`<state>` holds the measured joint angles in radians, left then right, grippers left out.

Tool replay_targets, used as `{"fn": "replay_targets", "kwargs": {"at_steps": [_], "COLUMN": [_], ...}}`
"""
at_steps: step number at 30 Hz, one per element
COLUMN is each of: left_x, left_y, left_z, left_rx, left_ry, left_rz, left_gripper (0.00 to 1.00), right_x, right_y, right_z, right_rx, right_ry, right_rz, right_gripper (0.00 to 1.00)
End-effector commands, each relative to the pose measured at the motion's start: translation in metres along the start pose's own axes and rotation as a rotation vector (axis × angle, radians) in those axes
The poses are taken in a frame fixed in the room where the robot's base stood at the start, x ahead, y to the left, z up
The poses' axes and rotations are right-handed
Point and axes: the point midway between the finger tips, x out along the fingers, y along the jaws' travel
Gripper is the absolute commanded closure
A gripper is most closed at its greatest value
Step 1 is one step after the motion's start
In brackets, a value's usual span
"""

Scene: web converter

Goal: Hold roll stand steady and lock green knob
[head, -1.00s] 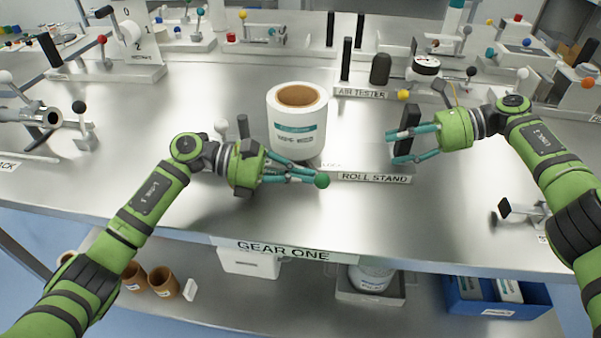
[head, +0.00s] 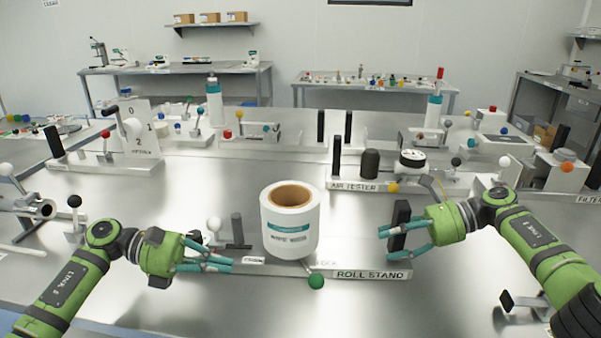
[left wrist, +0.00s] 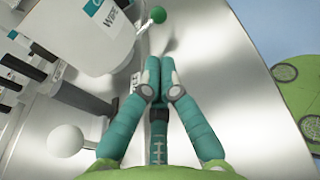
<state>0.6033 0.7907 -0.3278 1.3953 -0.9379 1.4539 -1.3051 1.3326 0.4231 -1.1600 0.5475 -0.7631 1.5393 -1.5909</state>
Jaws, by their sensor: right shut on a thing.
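The roll stand (head: 372,275), a low base with a name label, lies on the metal bench. A white roll (head: 290,232) with a brown core stands upright on it. The green knob (head: 316,281) sits on a short lever at the stand's front edge, left of the label. My left gripper (head: 232,265) is left of the knob, apart from it, with its fingertips together and empty. In the left wrist view the knob (left wrist: 157,14) shows beyond the shut fingertips (left wrist: 158,75). My right gripper (head: 384,240) is shut on the black upright plate (head: 401,222) at the stand's right end.
A white ball knob (head: 214,225) and a dark post (head: 237,229) stand close behind my left gripper. The air tester (head: 360,186) with its posts and gauge is behind the stand. The bench front is clear around the green knob.

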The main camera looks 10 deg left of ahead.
Motion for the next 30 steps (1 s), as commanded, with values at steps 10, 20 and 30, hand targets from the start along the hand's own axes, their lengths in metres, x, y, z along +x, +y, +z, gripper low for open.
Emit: {"fn": "replay_targets", "kwargs": {"at_steps": [10,20,30], "left_x": [0.0020,0.0020,0.0020], "left_y": [0.0001,0.0001,0.0001], "left_z": [-0.0079,-0.0074,-0.0073], "left_rx": [0.000,0.000,0.000], "left_ry": [0.000,0.000,0.000], "left_rz": [0.001,0.000,0.000], "left_gripper": [1.00,1.00,1.00], "right_x": [0.0015,-0.0003,-0.0015], "right_y": [0.0022,0.0018,0.0010], "right_z": [-0.0051,-0.0018,-0.0001], "right_rx": [0.005,0.005,0.004], "right_ry": [0.015,0.015,0.010], "right_rz": [0.008,0.006,0.002], "right_gripper": [1.00,0.25,0.18]}}
